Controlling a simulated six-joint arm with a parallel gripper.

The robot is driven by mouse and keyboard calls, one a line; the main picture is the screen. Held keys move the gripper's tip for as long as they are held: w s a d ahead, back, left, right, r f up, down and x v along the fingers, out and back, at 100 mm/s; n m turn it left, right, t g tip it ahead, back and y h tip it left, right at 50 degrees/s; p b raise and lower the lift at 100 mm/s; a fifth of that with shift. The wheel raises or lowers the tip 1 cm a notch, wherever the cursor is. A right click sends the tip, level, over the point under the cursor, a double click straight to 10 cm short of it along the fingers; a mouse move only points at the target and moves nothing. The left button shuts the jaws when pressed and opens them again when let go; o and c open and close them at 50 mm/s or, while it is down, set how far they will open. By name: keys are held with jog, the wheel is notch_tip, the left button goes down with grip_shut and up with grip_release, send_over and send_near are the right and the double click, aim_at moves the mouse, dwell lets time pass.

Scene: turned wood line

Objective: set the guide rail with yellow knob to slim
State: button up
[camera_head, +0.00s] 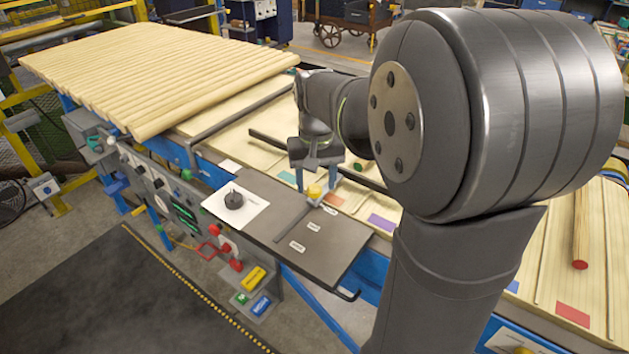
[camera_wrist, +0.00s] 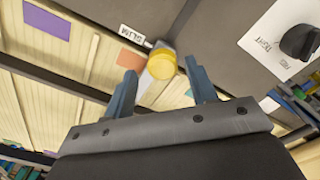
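The yellow knob (camera_head: 315,191) sits on the dark plate (camera_head: 345,258) at its far edge, at one end of a thin dark bar. In the wrist view the yellow knob (camera_wrist: 160,66) is close to a white label reading SLIM (camera_wrist: 131,34). That label (camera_head: 330,210) is the farthest of three on the plate in the head view. My gripper (camera_head: 318,183) is open over the knob. In the wrist view my gripper's fingers (camera_wrist: 159,75) stand apart on either side of the knob. I cannot tell whether they touch it.
A black dial (camera_head: 234,200) on a white card stands on the plate, left of the knob. Dark rails (camera_head: 266,138) cross the pale wooden bed behind. Round wooden rods (camera_head: 160,75) lie at the back left. Red push buttons (camera_head: 237,265) are on the front panel.

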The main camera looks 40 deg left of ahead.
notch_tip(320, 180, up, 17)
jog(key=shift+r, duration=0.2)
dwell(0.5)
dwell(0.4)
notch_tip(320, 180, down, 18)
jog(key=shift+s+r, duration=0.1)
jog(key=shift+r, duration=0.1)
jog(key=shift+s, duration=0.2)
dwell(2.7)
